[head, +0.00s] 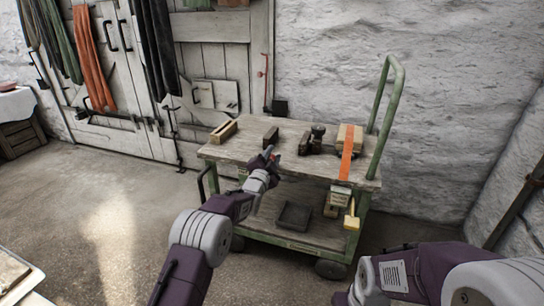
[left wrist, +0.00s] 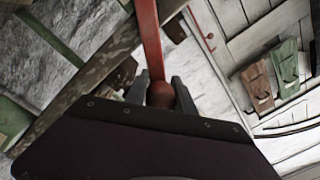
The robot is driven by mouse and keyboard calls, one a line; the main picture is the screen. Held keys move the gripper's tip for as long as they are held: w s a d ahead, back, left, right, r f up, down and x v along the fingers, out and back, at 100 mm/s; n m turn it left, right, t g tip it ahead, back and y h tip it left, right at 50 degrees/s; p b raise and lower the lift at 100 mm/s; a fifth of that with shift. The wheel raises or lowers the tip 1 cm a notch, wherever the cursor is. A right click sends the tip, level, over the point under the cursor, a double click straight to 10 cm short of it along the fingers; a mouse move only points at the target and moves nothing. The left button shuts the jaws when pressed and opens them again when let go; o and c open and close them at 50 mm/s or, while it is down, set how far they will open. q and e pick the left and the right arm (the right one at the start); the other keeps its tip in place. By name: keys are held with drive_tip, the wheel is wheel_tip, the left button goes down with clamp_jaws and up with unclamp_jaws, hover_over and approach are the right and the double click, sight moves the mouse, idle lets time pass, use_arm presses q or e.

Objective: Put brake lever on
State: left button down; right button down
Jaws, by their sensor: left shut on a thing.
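My left gripper (head: 271,157) is at the front edge of the green cart's wooden top (head: 230,150). In the left wrist view its two fingers (left wrist: 162,90) are shut on the round brown-red knob (left wrist: 161,96) of a red lever. The red bar of the brake lever (left wrist: 150,40) runs up from the knob out of the picture. In the head view only a small reddish bit (head: 276,152) shows at the fingertips, and the rest of the lever is hidden or too small to tell. My right arm enters at lower right; its gripper is out of view.
On the cart top are a wooden block (head: 223,131), dark metal pieces (head: 271,135) and a box with an orange strap (head: 347,150). A dark tray (head: 294,216) lies on the lower shelf. A green handle (head: 397,90) rises at right. Floor at left is clear.

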use_arm(q)
drive_tip(key=shift+d, duration=0.1)
drive_tip(key=c, duration=1.1)
unclamp_jaws()
drive_tip(key=shift+d, duration=0.1)
drive_tip(key=shift+s+a+p, duration=0.25)
drive_tip(key=shift+s+p, duration=0.1)
drive_tip(key=shift+s, duration=0.2)
drive_tip(key=b+v, duration=0.1)
drive_tip(key=v, duration=0.7)
drive_tip(key=shift+b, duration=0.4)
drive_tip(key=shift+f, duration=0.1)
